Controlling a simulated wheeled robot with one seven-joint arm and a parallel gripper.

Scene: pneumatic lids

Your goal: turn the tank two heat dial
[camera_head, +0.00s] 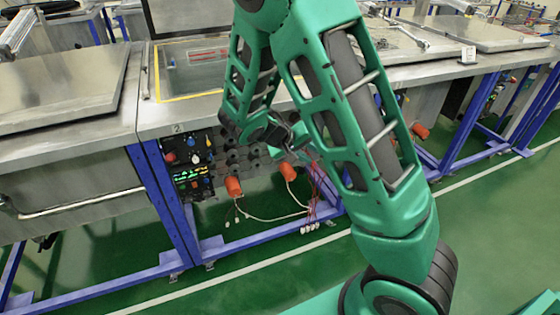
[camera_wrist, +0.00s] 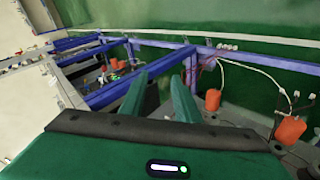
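Tank two (camera_head: 150,115) carries a "2" label on its front edge in the head view, and its top is open with a yellow border. Below the label is a dark control panel (camera_head: 190,160) with several small red, blue and other coloured knobs and lit rows. Which knob is the heat dial is too small to tell. In the wrist view my gripper (camera_wrist: 160,78) has its two green fingers apart with nothing between them. In the head view my forearm comes down right of the panel, and the fingers cannot be made out clearly. I see no contact with the panel.
Two orange fittings (camera_head: 234,187) with pale cables hang right of the panel; they also show in the wrist view (camera_wrist: 213,100). Blue frame legs (camera_head: 165,200) stand beside the panel. A closed tank lid (camera_head: 60,85) lies at left. Green floor in front is clear.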

